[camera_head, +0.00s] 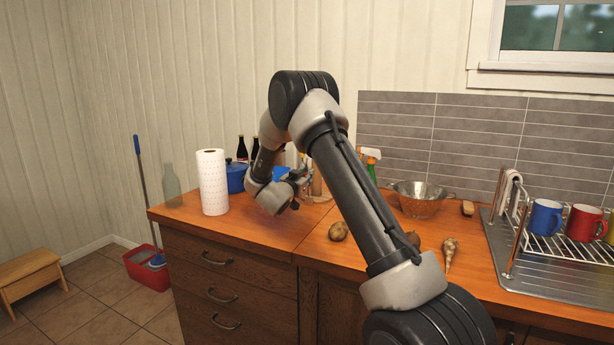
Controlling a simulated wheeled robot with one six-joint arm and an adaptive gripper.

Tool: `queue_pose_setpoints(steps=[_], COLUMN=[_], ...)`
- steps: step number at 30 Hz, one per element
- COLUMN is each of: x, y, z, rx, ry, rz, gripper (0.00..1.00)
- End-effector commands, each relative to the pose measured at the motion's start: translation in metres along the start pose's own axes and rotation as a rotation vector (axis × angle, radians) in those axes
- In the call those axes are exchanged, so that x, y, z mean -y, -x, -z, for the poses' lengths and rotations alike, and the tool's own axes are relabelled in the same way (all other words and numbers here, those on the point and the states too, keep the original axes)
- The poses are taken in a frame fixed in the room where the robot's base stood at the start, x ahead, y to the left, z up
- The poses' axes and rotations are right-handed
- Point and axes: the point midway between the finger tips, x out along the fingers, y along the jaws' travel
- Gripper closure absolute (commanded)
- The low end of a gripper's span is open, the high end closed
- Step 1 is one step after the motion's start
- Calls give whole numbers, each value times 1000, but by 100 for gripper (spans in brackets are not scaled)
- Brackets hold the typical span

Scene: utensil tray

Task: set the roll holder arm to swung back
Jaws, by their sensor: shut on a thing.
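A wooden roll holder (317,184) appears to stand on the counter behind my gripper, partly hidden by my arm. Its swinging arm cannot be made out clearly; it is at my gripper's fingers. My gripper (299,181) is low over the counter at the holder's left side, with its fingers shut on what seems to be the roll holder arm. A white paper roll (212,182) stands upright on the counter to the left, apart from my gripper.
A spray bottle (371,162), a colander (418,200) and a potato (338,231) are nearby. A dish rack (570,248) with mugs is at the right. The counter's front left is clear.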

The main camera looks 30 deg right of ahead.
Motion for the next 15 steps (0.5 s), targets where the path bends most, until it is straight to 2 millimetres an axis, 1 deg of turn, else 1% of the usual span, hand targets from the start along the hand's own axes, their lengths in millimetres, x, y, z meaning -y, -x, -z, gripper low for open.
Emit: queue_pose_setpoints(steps=[1, 6, 15], x=[0, -1, -3], y=[5, 17, 31], z=[-5, -11, -22], rx=[7, 9, 13], ry=[3, 3, 4], rz=[1, 0, -1], gripper=[100, 100, 100])
